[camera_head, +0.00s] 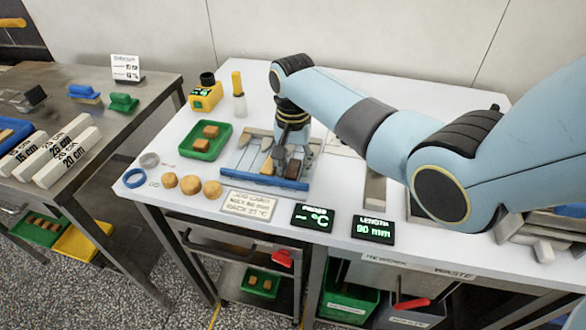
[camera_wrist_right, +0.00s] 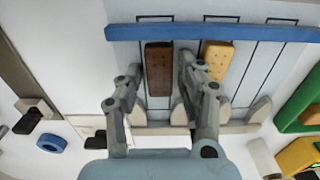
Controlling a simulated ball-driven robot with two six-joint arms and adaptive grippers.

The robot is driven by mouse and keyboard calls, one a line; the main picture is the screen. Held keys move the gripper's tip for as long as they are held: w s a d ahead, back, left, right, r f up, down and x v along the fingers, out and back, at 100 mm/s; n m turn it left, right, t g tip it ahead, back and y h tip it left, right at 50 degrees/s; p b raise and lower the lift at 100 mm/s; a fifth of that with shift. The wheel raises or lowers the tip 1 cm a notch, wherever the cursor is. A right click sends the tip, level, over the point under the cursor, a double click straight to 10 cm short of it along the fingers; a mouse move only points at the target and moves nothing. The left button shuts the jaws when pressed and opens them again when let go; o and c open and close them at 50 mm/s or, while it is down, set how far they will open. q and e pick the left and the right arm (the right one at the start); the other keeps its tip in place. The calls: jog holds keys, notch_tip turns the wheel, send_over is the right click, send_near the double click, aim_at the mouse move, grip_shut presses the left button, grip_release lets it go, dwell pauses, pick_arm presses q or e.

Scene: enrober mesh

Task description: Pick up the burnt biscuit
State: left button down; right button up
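The burnt biscuit is the dark brown one (camera_head: 293,170) on the blue-edged board (camera_head: 240,171). In the right wrist view the dark biscuit (camera_wrist_right: 158,68) lies in a marked lane, beside a lighter tan biscuit (camera_wrist_right: 216,60). My right gripper (camera_head: 282,157) is over the board, pointing down. In its wrist view the right gripper's fingers (camera_wrist_right: 160,73) are spread, with the dark biscuit between and just beyond them. The right-hand finger is in the gap between the two biscuits. Whether the fingers touch the biscuit cannot be told. My left gripper is not in view.
A green tray (camera_head: 221,151) with two tan biscuits stands left of the board. Several round tan balls (camera_head: 191,185) lie in front. Displays (camera_head: 313,218) line the front edge. Pale wedge-shaped pieces (camera_wrist_right: 179,114) stand close around the fingers.

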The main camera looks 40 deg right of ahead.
aim_at(293, 167)
jog(key=c, duration=0.6)
jog(key=shift+r, duration=0.5)
notch_tip(293, 167, up, 3)
jog(key=shift+f, duration=0.1)
jog(key=s+d+r, duration=0.5)
jog(key=s+r, duration=0.2)
jog(key=s, duration=0.3)
jog(key=shift+s+d+r, duration=0.15)
jog(key=shift+s+d, duration=0.05)
jog(key=shift+d, duration=0.1)
